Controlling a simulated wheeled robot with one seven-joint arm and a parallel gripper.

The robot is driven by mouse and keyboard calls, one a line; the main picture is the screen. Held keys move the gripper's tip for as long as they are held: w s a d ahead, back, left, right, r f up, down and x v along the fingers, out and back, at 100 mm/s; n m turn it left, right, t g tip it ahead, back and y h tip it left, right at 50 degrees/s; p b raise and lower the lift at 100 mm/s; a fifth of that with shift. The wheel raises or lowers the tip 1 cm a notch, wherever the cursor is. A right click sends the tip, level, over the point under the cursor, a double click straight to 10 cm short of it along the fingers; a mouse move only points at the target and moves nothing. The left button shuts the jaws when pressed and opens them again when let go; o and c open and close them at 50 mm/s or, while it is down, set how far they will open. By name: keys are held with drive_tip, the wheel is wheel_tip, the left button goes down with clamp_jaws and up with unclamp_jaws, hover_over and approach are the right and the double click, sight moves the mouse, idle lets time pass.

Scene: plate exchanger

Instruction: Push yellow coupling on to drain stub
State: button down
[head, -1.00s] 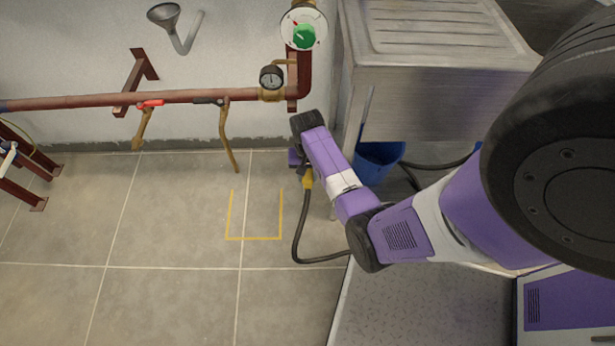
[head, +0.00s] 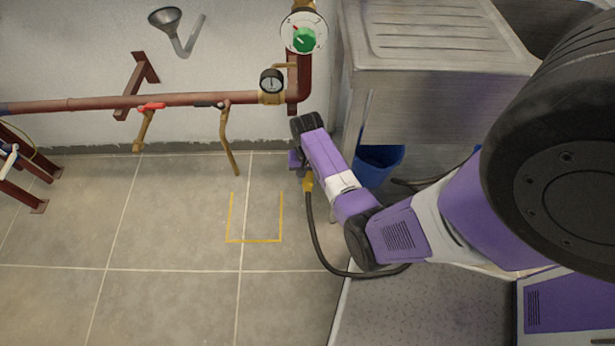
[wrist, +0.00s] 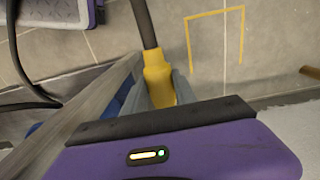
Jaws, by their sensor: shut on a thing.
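My gripper (wrist: 161,96) is shut on the yellow coupling (wrist: 158,78), which has a dark hose (wrist: 145,22) running from its end. In the head view the coupling (head: 308,184) shows just below my gripper, beside the sink's left leg, with the hose hanging down and curving right under my arm. Two drain stubs hang from the red pipe: one with a red lever (head: 144,130) and one with a dark lever (head: 228,138). I cannot tell which is the drain stub meant. My gripper is to the right of both and apart from them.
The steel sink (head: 430,85) stands at the right with a blue bucket (head: 378,165) beneath it. The floor with a yellow marked outline (head: 255,240) is clear.

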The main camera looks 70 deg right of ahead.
drive_tip(key=shift+w+d+r, duration=0.15)
drive_tip(key=shift+d, duration=0.4)
drive_tip(key=shift+w+d+r, duration=0.1)
drive_tip(key=shift+w+d, duration=0.05)
drive_tip(key=shift+d, duration=0.35)
idle(0.9)
drive_tip(key=c, duration=0.9)
unclamp_jaws()
drive_tip(key=shift+f, duration=0.1)
drive_tip(key=shift+s+a, duration=0.1)
drive_tip(key=shift+a, duration=0.05)
drive_tip(key=shift+a+p, duration=0.1)
drive_tip(key=shift+p, duration=0.2)
drive_tip(key=shift+r+p, duration=0.25)
drive_tip(key=shift+p, duration=0.05)
drive_tip(key=r+p, duration=0.9)
drive_tip(key=p, duration=0.1)
drive_tip(key=shift+a+r, duration=0.2)
